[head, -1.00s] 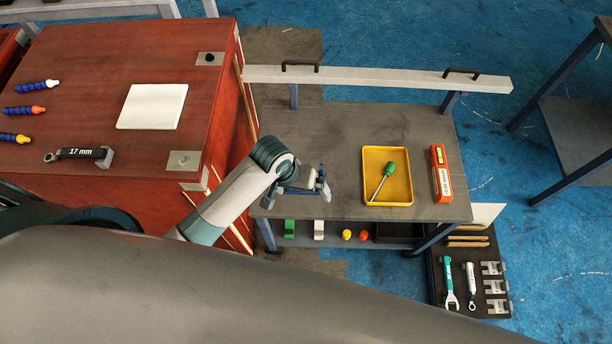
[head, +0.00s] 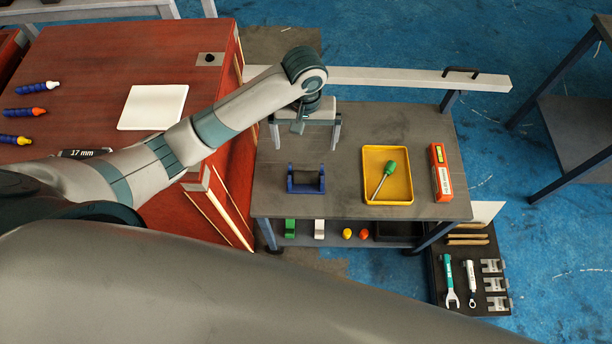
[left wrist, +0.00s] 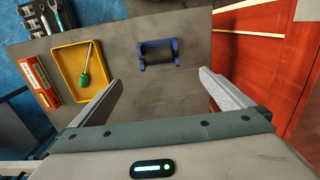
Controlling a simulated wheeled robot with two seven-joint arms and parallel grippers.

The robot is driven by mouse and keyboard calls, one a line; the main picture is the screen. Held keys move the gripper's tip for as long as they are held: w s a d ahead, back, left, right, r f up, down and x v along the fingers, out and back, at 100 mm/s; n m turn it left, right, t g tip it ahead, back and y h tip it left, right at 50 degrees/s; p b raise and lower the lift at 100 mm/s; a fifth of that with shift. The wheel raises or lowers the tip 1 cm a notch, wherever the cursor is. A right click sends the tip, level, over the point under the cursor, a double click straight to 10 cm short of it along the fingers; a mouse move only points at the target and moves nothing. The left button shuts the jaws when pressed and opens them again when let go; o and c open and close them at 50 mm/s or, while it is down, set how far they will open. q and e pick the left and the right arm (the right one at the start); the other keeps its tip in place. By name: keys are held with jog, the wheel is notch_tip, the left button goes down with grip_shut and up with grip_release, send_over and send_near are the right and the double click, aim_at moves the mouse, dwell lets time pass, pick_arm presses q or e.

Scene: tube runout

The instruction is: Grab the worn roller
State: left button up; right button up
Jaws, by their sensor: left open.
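A blue cradle (head: 305,182) stands on the grey workbench in the head view, with a dark piece between its two blue ends. I cannot tell whether that dark piece is the worn roller. The cradle also shows in the left wrist view (left wrist: 158,61), ahead of the fingers and apart from them. My left gripper (head: 306,136) is open and empty above the back left of the bench, behind the cradle. Its two fingers also show wide apart in the left wrist view (left wrist: 160,82). My right gripper is not in view.
The grey bench (head: 345,135) also carries a yellow tray (head: 401,200) with a green-handled screwdriver and an orange box (head: 441,172). A pale rail (head: 400,78) with a black handle runs along the back. A red cabinet (head: 90,70) stands at left.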

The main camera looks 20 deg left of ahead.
pick_arm(q)
jog(key=shift+f, duration=0.15)
jog(key=p, duration=0.2)
send_over(306, 173)
notch_tip(306, 173, down, 12)
jog(key=shift+a, duration=0.1)
dwell(0.4)
jog(key=shift+f+p, duration=0.5)
jog(key=shift+f, duration=0.2)
jog(key=shift+f+p, duration=0.35)
jog(key=shift+f, duration=1.55)
jog(key=c, duration=0.9)
jog(key=shift+c, duration=0.2)
jog(key=shift+r, duration=0.1)
